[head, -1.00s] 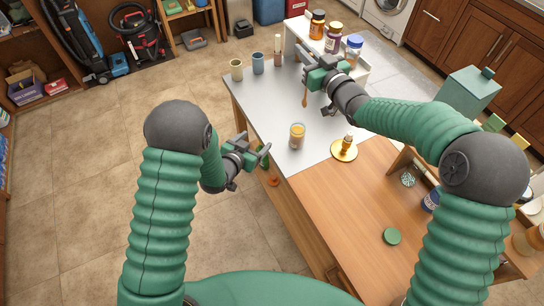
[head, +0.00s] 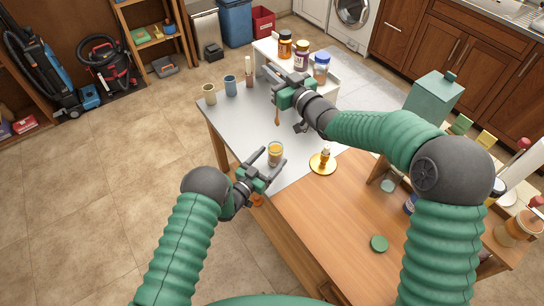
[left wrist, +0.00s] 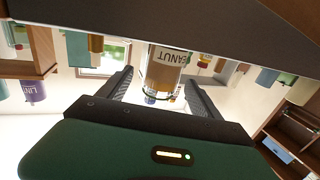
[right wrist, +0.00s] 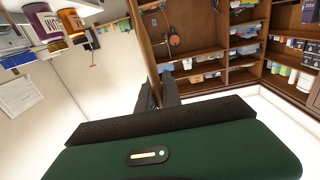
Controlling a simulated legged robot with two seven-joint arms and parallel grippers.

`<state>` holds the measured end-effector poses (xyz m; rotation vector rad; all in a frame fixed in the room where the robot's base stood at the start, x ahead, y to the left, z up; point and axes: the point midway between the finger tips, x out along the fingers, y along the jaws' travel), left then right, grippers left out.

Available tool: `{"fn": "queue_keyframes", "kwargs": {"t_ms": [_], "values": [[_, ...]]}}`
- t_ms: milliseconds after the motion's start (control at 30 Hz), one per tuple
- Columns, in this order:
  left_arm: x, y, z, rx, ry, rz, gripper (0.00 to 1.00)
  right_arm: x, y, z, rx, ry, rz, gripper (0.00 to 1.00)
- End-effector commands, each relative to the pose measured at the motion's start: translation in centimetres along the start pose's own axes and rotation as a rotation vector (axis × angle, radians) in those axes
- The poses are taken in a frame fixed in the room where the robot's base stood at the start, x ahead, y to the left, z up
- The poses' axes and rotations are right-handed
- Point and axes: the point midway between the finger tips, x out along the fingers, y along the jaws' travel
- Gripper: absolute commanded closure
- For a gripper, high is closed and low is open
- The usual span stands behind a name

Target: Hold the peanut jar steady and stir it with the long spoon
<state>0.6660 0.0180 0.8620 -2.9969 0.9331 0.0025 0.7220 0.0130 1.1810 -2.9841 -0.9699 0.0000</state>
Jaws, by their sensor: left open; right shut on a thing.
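The peanut jar (head: 275,152) stands on the white table top near its left edge, a clear jar with tan contents; its "PEANUT" label shows in the left wrist view (left wrist: 170,70). My left gripper (head: 273,157) is open, its fingertips on either side of the jar or just short of it; contact cannot be told. My right gripper (head: 271,80) is shut on the long spoon (head: 277,117), which hangs down above the table behind the jar.
A gold dish (head: 320,169) with a small amber item is right of the jar. A beige cup (head: 209,94), a blue cup (head: 231,86) and a utensil holder stand at the far left. A raised white shelf (head: 335,78) holds several jars. A green lid (head: 379,243) lies on the wood.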

Motion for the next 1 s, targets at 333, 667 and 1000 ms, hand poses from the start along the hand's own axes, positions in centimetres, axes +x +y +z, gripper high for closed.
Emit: {"fn": "queue_keyframes", "kwargs": {"t_ms": [333, 667, 1000], "values": [[1.46, 0.05, -0.03, 0.0, -0.001, -0.001, 0.26, -0.05, 0.03, -0.04, 0.001, 0.001, 0.0, 1.0], [1.42, 0.03, -0.02, 0.0, -0.001, -0.001, 0.61, -0.04, 0.04, -0.03, 0.001, 0.001, 0.0, 1.0], [1.41, 0.01, -0.01, 0.0, -0.001, -0.001, 0.97, -0.04, 0.03, -0.03, 0.001, 0.001, -0.001, 1.0]]}}
